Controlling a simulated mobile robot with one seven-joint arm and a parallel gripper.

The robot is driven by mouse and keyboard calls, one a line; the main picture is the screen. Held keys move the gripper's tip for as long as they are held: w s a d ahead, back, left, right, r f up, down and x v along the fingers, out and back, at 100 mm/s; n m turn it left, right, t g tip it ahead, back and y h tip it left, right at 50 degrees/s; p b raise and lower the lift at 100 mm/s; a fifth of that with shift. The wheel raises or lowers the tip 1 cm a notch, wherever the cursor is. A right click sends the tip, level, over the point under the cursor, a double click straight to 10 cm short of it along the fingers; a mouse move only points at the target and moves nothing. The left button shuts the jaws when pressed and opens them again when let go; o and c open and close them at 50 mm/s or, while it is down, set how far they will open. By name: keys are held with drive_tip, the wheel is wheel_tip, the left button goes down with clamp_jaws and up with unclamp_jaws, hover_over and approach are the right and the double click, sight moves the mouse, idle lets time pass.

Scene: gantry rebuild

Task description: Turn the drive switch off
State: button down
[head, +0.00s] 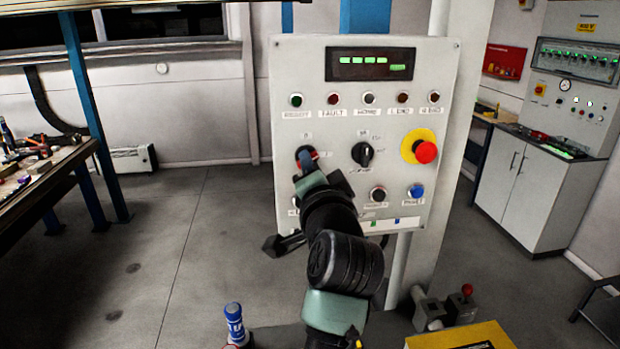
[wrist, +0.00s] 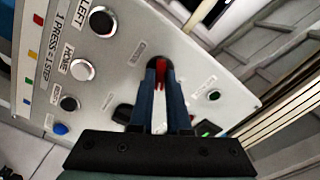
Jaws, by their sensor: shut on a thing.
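The drive switch (head: 304,153) appears to be the rotary switch with a red handle at the left of the grey control panel (head: 330,230). My gripper (head: 306,168) reaches it from below and in front, covering part of it. In the wrist view, the red handle (wrist: 160,70) lies between the two fingers of my gripper (wrist: 160,78), with a dark round base behind it. The fingers are shut on the handle. The exact angle of the handle against its labels is hard to read.
A black selector knob (head: 363,154) sits to the right, then a red emergency stop (head: 425,152) on a yellow ring. A blue button (head: 416,190) and several other buttons are lower down. A lit green display (head: 370,64) is at the top. A workbench (head: 50,165) stands left.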

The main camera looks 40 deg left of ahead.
drive_tip(key=n+b, duration=0.7)
drive_tip(key=n, duration=0.4)
drive_tip(key=shift+f+n+b, duration=0.1)
drive_tip(key=shift+n+b, duration=0.2)
idle(0.4)
drive_tip(key=c, duration=0.9)
unclamp_jaws()
drive_tip(key=shift+s+d, duration=0.1)
drive_tip(key=b+v, duration=0.4)
drive_tip(key=v, duration=0.8)
drive_tip(key=shift+s+d, duration=0.25)
drive_tip(key=shift+n, duration=0.3)
